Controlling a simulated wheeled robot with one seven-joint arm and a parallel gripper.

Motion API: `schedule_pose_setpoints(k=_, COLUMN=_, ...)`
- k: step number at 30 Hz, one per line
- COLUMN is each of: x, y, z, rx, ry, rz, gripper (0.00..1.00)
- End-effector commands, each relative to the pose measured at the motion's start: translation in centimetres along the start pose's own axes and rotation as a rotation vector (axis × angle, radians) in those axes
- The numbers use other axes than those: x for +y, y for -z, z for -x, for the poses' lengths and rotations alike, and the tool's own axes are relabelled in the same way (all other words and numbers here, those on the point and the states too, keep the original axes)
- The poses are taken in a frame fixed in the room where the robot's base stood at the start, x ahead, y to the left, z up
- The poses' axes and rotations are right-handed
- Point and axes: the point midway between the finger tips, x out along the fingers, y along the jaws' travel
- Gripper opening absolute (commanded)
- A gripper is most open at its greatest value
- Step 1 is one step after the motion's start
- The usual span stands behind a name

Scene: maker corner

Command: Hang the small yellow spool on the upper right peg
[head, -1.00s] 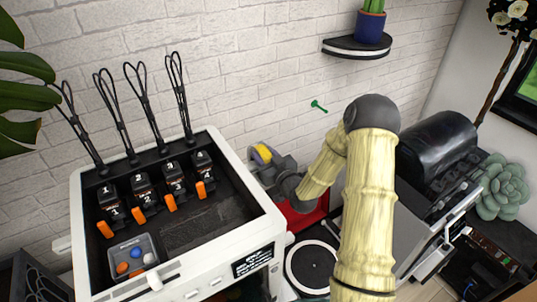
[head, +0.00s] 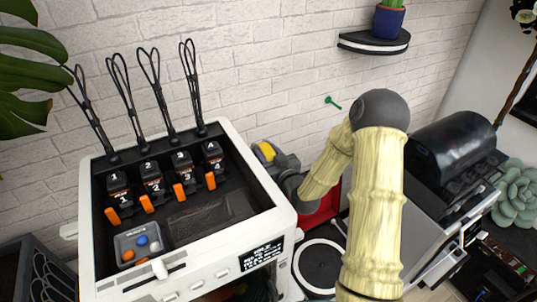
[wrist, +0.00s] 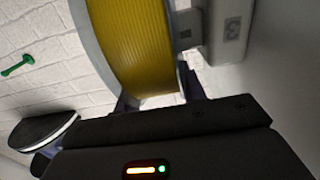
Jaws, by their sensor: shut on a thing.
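The yellow spool (head: 266,151) is in my gripper (head: 284,160), beside the right side of the white machine. In the wrist view the spool (wrist: 142,45) shows large, with yellow windings and grey rims, and my gripper (wrist: 160,98) is shut on it at its lower edge. A green peg (head: 333,102) sticks out of the white brick wall, up and to the right of the spool and apart from it. The green peg (wrist: 18,66) also shows at the left of the wrist view. No other peg shows clearly.
A white machine (head: 285,215) with several numbered black units stands left of my arm. A black wall shelf (head: 374,42) holds a blue pot (head: 388,20). A red object (head: 318,210) and a round white-rimmed plate (head: 318,262) lie below my arm. The wall around the peg is clear.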

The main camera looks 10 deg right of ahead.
Motion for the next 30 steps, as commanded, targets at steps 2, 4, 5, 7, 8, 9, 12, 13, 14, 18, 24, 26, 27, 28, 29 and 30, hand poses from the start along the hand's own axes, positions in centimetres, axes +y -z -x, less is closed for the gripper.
schedule_pose_setpoints(k=2, x=0.0, y=0.1, z=0.0, rx=0.002, ry=0.000, rz=0.000, gripper=0.00)
schedule_pose_setpoints(k=4, x=0.0, y=0.1, z=0.0, rx=0.002, ry=0.000, rz=0.001, gripper=0.00)
schedule_pose_setpoints(k=5, x=0.0, y=0.1, z=0.0, rx=0.002, ry=0.000, rz=0.001, gripper=0.00)
schedule_pose_setpoints(k=7, x=0.0, y=0.1, z=0.0, rx=0.002, ry=0.000, rz=0.001, gripper=0.00)
schedule_pose_setpoints(k=8, x=0.0, y=0.1, z=0.0, rx=0.002, ry=0.000, rz=0.001, gripper=0.00)
schedule_pose_setpoints(k=9, x=0.0, y=0.1, z=0.0, rx=0.002, ry=0.000, rz=0.001, gripper=0.00)
schedule_pose_setpoints(k=12, x=0.0, y=0.1, z=0.0, rx=0.002, ry=0.000, rz=0.001, gripper=0.00)
schedule_pose_setpoints(k=13, x=0.0, y=0.1, z=0.0, rx=0.002, ry=0.000, rz=0.001, gripper=0.47)
schedule_pose_setpoints(k=14, x=0.0, y=0.1, z=0.0, rx=0.002, ry=0.000, rz=0.001, gripper=0.53)
schedule_pose_setpoints(k=18, x=0.0, y=0.1, z=0.0, rx=0.001, ry=0.000, rz=0.000, gripper=0.66)
schedule_pose_setpoints(k=24, x=0.0, y=0.0, z=0.0, rx=-0.002, ry=0.000, rz=0.000, gripper=0.66)
schedule_pose_setpoints(k=26, x=0.0, y=-0.1, z=0.1, rx=-0.001, ry=0.000, rz=0.000, gripper=0.66)
schedule_pose_setpoints(k=27, x=0.0, y=-0.1, z=0.3, rx=-0.001, ry=0.000, rz=0.000, gripper=0.66)
schedule_pose_setpoints(k=28, x=0.0, y=-0.1, z=0.5, rx=-0.001, ry=0.000, rz=0.000, gripper=0.66)
schedule_pose_setpoints(k=29, x=0.0, y=-0.1, z=0.7, rx=-0.001, ry=0.000, rz=0.000, gripper=0.66)
schedule_pose_setpoints(k=30, x=0.0, y=-0.2, z=1.1, rx=-0.001, ry=-0.001, rz=0.001, gripper=0.66)
